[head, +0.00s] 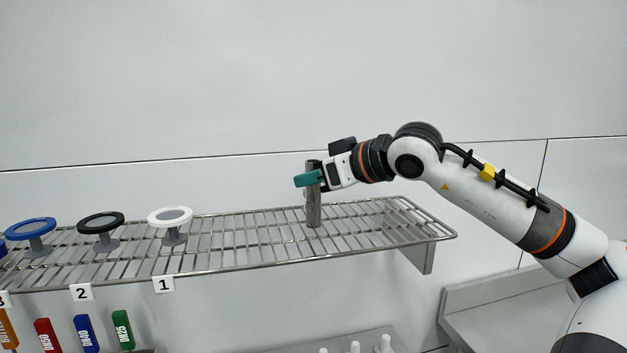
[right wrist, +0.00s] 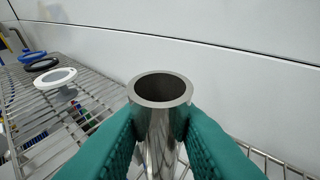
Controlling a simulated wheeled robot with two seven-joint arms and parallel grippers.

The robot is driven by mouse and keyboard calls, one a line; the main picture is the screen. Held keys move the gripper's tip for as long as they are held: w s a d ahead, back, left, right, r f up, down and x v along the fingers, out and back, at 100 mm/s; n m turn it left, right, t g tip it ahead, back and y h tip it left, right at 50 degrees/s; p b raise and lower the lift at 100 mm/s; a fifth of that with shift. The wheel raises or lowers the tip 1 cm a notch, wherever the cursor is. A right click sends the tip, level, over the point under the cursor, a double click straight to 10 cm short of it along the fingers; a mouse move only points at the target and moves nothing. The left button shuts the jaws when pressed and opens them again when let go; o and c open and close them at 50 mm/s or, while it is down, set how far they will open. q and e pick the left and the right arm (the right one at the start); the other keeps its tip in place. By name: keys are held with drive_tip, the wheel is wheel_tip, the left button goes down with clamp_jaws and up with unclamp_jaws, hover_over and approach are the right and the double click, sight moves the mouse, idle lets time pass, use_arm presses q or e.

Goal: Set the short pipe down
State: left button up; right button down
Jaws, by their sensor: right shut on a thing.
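The short pipe (head: 313,212) is a shiny metal tube, upright at the right part of the wire rack (head: 262,254). Its lower end shows at the level of the rack's wires; I cannot tell for sure whether it touches them. My right gripper (head: 309,179), with green fingers, is shut on the pipe near its upper part. In the right wrist view the pipe's open round top (right wrist: 160,89) stands between the two green fingers (right wrist: 160,130). My left gripper is not in view.
White (head: 170,218), black (head: 101,226) and blue (head: 31,231) ringed discs on stems stand on the rack's left part. The rack around the pipe is clear. A white wall (head: 250,90) rises behind.

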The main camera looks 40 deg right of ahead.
drive_tip(key=shift+w, duration=0.1)
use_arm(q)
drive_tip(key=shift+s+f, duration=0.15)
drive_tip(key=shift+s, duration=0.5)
use_arm(e)
drive_tip(key=c, duration=1.2)
unclamp_jaws()
drive_tip(key=shift+f, duration=0.1)
drive_tip(key=shift+o, duration=0.2)
use_arm(q)
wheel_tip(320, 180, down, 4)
drive_tip(key=b, duration=0.4)
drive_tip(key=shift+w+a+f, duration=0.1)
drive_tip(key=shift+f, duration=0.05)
use_arm(e)
drive_tip(key=v, duration=1.2)
